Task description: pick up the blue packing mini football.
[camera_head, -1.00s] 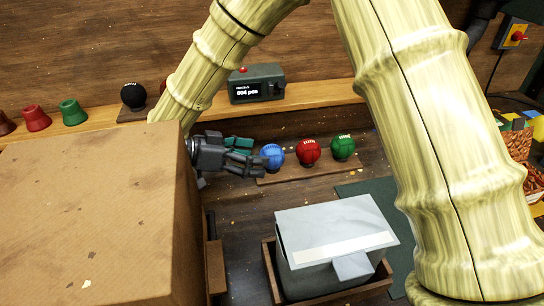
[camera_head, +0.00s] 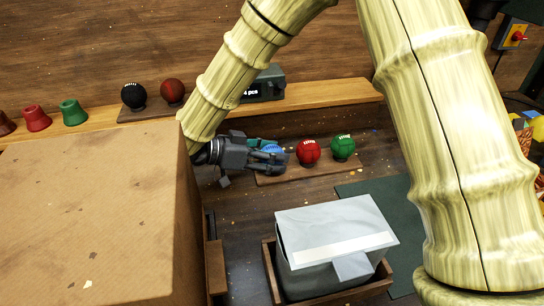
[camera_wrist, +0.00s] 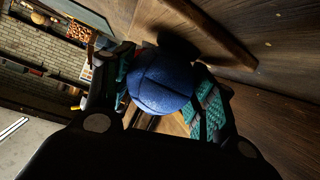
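The blue mini football (camera_head: 272,148) sits at the left end of a low wooden rack, mostly hidden by my gripper (camera_head: 274,158) in the head view. In the wrist view the blue ball (camera_wrist: 162,80) lies between my two fingers, one on each side. The teal finger pads show beside it, and the right pad's face is still visible. My gripper looks open around the ball, with no clear sign of a firm squeeze.
A red ball (camera_head: 308,151) and a green ball (camera_head: 343,147) stand to the right on the same rack. A large cardboard box (camera_head: 90,215) is at the left. A counter display (camera_head: 262,88) is behind.

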